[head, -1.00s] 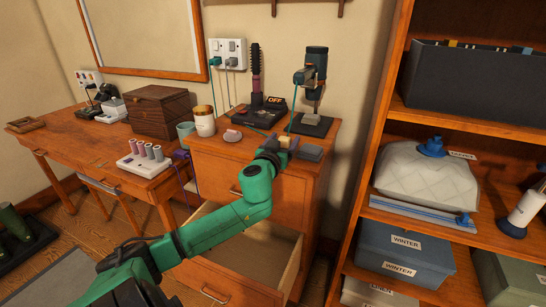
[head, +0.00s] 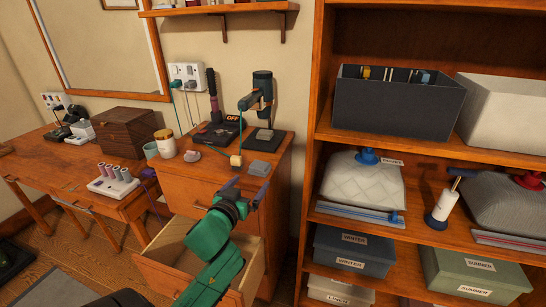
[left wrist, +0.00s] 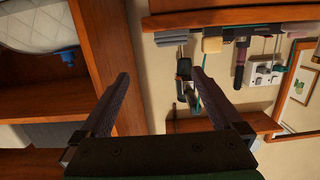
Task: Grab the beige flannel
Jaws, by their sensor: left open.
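The beige flannel appears to be the small beige folded block (head: 236,160) on top of the drawer cabinet (head: 205,172), near its front edge. A grey folded cloth-like block (head: 259,168) lies just right of it. My left gripper (head: 246,187) is open and empty, in front of the cabinet top and over the open drawer (head: 176,240), apart from the beige block. In the upside-down left wrist view, the beige block (left wrist: 212,45) shows beyond the open fingers (left wrist: 156,80), right of the gap. My right gripper is not in view.
A tall shelf unit (head: 305,150) with boxes stands close on the right. A desk (head: 60,165) is on the left.

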